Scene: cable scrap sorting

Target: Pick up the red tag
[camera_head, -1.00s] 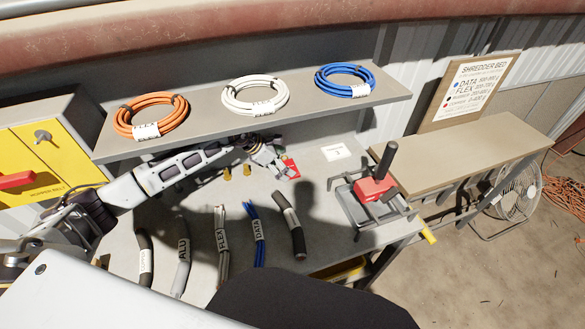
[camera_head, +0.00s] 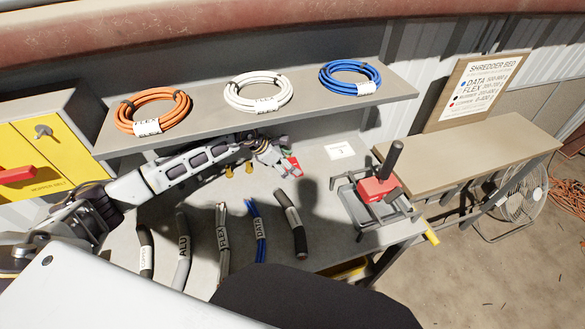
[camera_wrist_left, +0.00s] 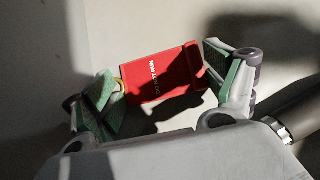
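The red tag (camera_wrist_left: 165,75) with white lettering lies on the grey bench and shows between the fingers of my left gripper (camera_wrist_left: 165,88) in the left wrist view. The green pads stand apart on either side of the tag; the left pad is close to its edge and a small gap shows at the right. In the head view the red tag (camera_head: 291,166) is a small patch at the tips of my left gripper (camera_head: 279,160), partly covered by a finger. My right gripper is out of view.
A shelf (camera_head: 205,131) with orange, white and blue coils hangs over my left arm. Several labelled cable pieces lie at the bench front, the nearest a black cable (camera_head: 294,232). A red-topped device (camera_head: 378,189) stands at the right. A white card (camera_head: 340,151) lies behind.

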